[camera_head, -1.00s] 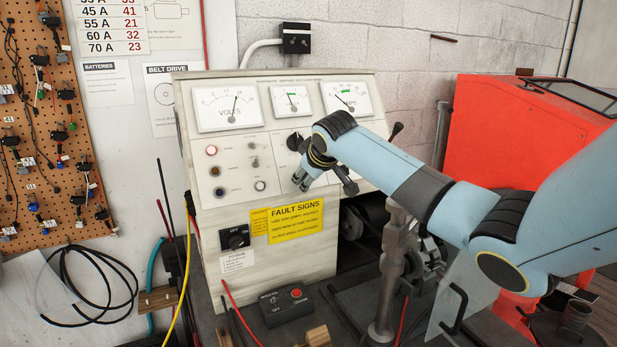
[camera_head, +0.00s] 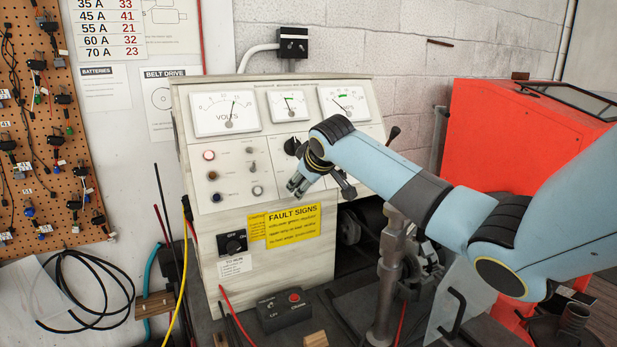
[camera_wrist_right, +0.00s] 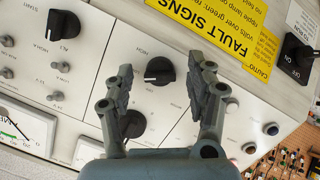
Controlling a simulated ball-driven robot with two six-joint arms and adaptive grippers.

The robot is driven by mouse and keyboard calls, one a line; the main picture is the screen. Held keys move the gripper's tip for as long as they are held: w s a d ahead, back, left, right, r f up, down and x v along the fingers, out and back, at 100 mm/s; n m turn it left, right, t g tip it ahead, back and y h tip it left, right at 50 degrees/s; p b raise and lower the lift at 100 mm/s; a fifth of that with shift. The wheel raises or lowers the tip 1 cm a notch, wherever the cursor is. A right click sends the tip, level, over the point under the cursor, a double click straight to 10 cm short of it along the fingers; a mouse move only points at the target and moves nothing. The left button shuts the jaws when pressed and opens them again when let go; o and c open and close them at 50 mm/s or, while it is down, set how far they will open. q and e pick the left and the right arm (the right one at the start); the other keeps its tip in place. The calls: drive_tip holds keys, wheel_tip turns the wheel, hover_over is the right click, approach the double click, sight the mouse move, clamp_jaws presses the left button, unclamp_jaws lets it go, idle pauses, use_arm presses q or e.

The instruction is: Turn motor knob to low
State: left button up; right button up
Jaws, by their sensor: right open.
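A round black knob (camera_wrist_right: 159,71) with a white mark sits on the pale panel in the right wrist view. The word HIGH is printed beside it; its other labels are too small to read. My right gripper (camera_wrist_right: 161,86) is open, with one finger on each side of this knob. I cannot tell whether the fingers touch it. In the head view the right gripper (camera_head: 321,183) is in front of the panel's lower middle, and the arm hides the knob. My left gripper is not in view.
Another black knob (camera_wrist_right: 132,124) lies close under the gripper. A third knob (camera_wrist_right: 63,24), an on-off switch (camera_head: 233,243) and several lamps share the test bench panel. A yellow sign (camera_head: 293,224) is below. A black control box (camera_head: 284,308) and a metal post (camera_head: 390,260) stand in front.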

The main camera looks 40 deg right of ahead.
drive_tip(key=v, duration=1.1)
drive_tip(key=shift+s+r, duration=0.25)
drive_tip(key=shift+a+f, duration=0.1)
drive_tip(key=shift+a, duration=0.05)
